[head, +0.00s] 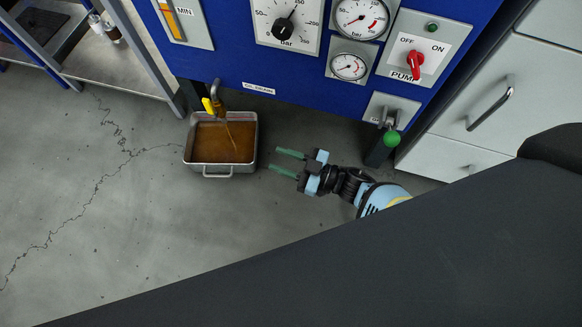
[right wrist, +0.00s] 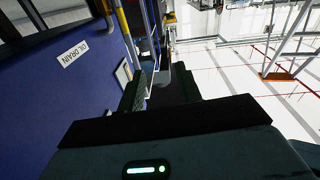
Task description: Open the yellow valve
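The yellow valve handle (head: 208,105) sits at the lower edge of the blue panel in the head view, beside a bent brown drain pipe (head: 216,90). A thin brown streak runs from below the pipe into a metal pan (head: 222,171) of brown liquid under it. My right gripper (head: 275,159) is to the right of the pan, apart from the valve. Its two green fingers are spread and point left, with nothing between them. I cannot make out the valve handle surely in the right wrist view. My left gripper is not in view.
The blue panel (head: 235,60) carries gauges and a red pump switch (head: 415,63). A green-knobbed lever (head: 391,138) stands right of my gripper. Grey drawers (head: 500,100) are at the right and a metal bench (head: 110,55) at the left. An OIL DRAIN label (right wrist: 72,53) shows in the wrist view.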

